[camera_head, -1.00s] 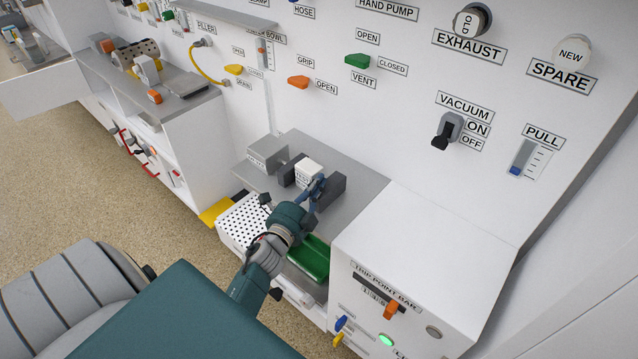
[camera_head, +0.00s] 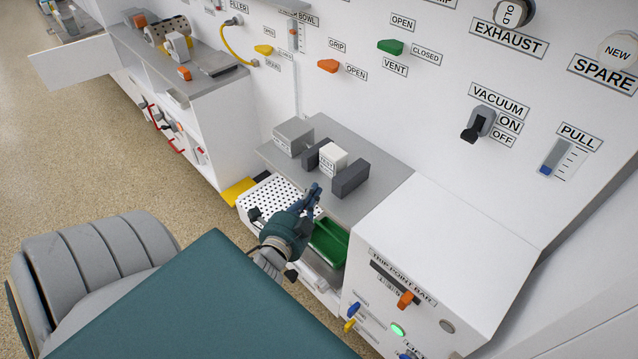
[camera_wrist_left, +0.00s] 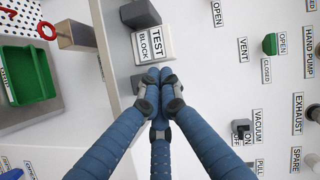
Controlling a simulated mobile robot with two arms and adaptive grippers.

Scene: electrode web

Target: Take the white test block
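The white test block (camera_head: 333,157) stands on a grey shelf (camera_head: 355,207) between two dark grey blocks (camera_head: 313,153) (camera_head: 350,179). In the left wrist view its label reads TEST BLOCK (camera_wrist_left: 152,46), just beyond the fingertips. My left gripper (camera_head: 315,190) is in front of the test block, nearer to me, with a visible gap in the head view. In the left wrist view its blue fingers (camera_wrist_left: 158,76) come together at the tips with nothing seen between them. My right gripper is not in view.
A light grey block (camera_head: 293,136) stands left on the shelf. A white perforated tray (camera_head: 270,197) and a green tray (camera_head: 330,240) lie below the shelf's front edge. The Trip Point Bar cabinet (camera_head: 455,240) is at right. The labelled wall rises behind.

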